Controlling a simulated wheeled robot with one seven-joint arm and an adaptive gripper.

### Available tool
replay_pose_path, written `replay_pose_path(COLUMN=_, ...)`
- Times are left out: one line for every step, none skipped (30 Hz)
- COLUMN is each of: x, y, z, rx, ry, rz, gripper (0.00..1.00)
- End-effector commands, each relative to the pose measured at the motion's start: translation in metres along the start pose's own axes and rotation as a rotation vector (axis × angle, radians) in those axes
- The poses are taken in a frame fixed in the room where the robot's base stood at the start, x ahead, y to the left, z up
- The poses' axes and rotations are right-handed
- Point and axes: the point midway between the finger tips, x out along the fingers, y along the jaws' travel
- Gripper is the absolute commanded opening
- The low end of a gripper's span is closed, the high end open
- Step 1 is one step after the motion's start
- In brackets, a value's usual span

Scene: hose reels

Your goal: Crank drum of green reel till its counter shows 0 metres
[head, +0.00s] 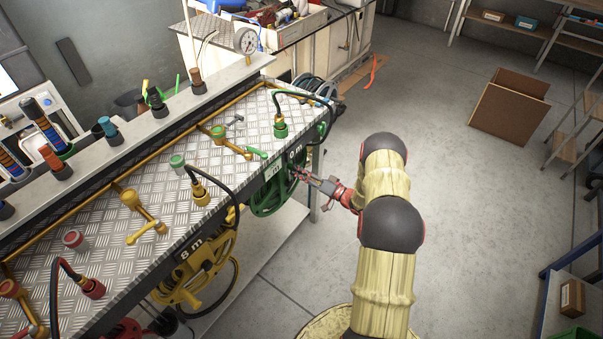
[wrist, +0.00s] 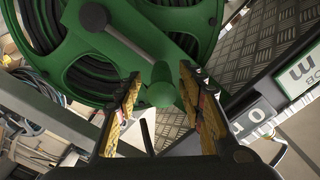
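The green reel (head: 270,197) hangs under the front edge of the metal-topped bench; its drum (wrist: 185,20), wound with dark hose, fills the top of the wrist view. A grey crank arm (wrist: 115,30) runs across it to a green handle knob (wrist: 160,88). My gripper (head: 303,177) is close in front of the reel. In the wrist view its fingers (wrist: 162,98) are open, one on each side of the knob, with visible gaps. A counter label (wrist: 265,125) with a 0 and an m shows at right. In the head view a 0 m label (head: 296,153) is on the bench edge.
A yellow reel (head: 205,262) with an 8 m label (head: 190,249) hangs to the left. Valves, hose couplings and looped hoses stand on the bench top (head: 110,215). Open floor (head: 460,210) lies right of my arm, with a brown box (head: 510,105) farther back.

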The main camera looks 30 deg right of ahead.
Motion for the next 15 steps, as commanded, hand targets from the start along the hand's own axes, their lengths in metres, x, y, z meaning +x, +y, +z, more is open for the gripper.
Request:
replay_pose_path(x=0.0, y=0.0, z=0.0, rx=0.0, ry=0.0, rz=0.0, gripper=0.39)
replay_pose_path(x=0.0, y=0.0, z=0.0, rx=0.0, ry=0.0, rz=0.0, gripper=0.39)
replay_pose_path(x=0.0, y=0.0, z=0.0, rx=0.0, ry=0.0, rz=-0.001, gripper=0.39)
replay_pose_path(x=0.0, y=0.0, z=0.0, rx=0.0, ry=0.0, rz=-0.001, gripper=0.39)
replay_pose_path(x=0.0, y=0.0, z=0.0, rx=0.0, ry=0.0, rz=-0.001, gripper=0.39)
replay_pose_path(x=-0.001, y=0.0, z=0.0, rx=0.0, ry=0.0, rz=0.0, gripper=0.39)
replay_pose_path(x=-0.003, y=0.0, z=0.0, rx=0.0, ry=0.0, rz=0.0, gripper=0.39)
replay_pose_path(x=-0.004, y=0.0, z=0.0, rx=0.0, ry=0.0, rz=0.0, gripper=0.39)
replay_pose_path(x=-0.008, y=0.0, z=0.0, rx=0.0, ry=0.0, rz=0.0, gripper=0.39)
replay_pose_path(x=-0.011, y=0.0, z=0.0, rx=0.0, ry=0.0, rz=0.0, gripper=0.39)
replay_pose_path(x=-0.016, y=0.0, z=-0.001, rx=0.001, ry=0.001, rz=0.001, gripper=0.39)
replay_pose_path(x=-0.023, y=0.0, z=-0.001, rx=0.001, ry=0.002, rz=0.002, gripper=0.39)
replay_pose_path(x=-0.028, y=0.0, z=-0.001, rx=0.001, ry=0.003, rz=0.001, gripper=0.39)
replay_pose_path(x=-0.034, y=0.0, z=-0.001, rx=0.0, ry=0.002, rz=0.001, gripper=0.39)
replay_pose_path(x=-0.043, y=0.001, z=-0.001, rx=0.001, ry=0.003, rz=0.003, gripper=0.39)
